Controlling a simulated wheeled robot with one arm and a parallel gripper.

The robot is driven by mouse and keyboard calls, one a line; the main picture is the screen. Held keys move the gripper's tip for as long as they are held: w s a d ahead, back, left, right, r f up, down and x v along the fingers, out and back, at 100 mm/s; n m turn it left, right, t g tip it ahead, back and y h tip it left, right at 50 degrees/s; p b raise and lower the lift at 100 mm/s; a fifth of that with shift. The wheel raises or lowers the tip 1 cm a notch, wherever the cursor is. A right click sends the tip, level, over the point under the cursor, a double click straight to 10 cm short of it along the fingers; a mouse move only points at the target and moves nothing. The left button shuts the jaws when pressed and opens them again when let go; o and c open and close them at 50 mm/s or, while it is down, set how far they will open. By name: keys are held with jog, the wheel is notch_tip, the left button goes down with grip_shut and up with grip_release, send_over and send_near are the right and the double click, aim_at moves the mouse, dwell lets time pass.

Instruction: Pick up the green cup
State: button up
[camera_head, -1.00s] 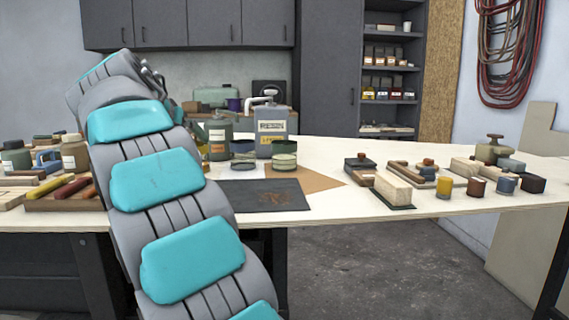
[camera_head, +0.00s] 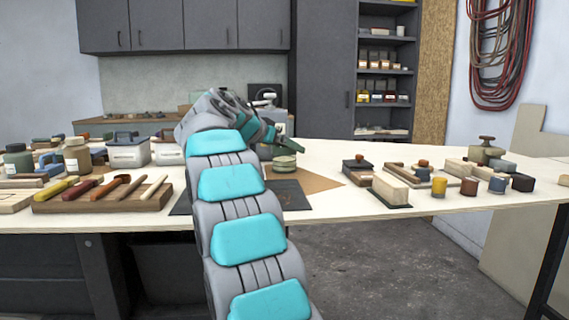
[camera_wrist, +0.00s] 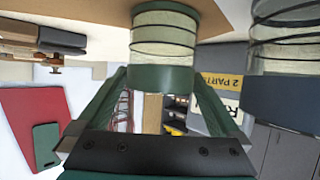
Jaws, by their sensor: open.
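The green cup (camera_head: 284,163) stands on the bench near the brown mat, partly behind my arm in the head view. In the wrist view, which looks upside down, the cup (camera_wrist: 165,45) has a dark green band and a pale, ringed body. My gripper (camera_head: 284,140) is at the cup's upper part in the head view. In the wrist view the open green fingers (camera_wrist: 163,84) lie to either side of the cup's green band. I cannot tell whether they touch it. No grip on the cup shows.
A similar cup with a dark blue-grey band (camera_wrist: 290,100) stands close on the right in the wrist view. A grey canister (camera_wrist: 212,108) with a yellow label is behind.

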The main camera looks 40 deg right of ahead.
jog(key=x, duration=0.2)
jog(key=shift+w+d+f, duration=0.1)
jog(key=shift+d+f, duration=0.05)
jog(key=shift+d, duration=0.25)
jog(key=c, duration=1.2)
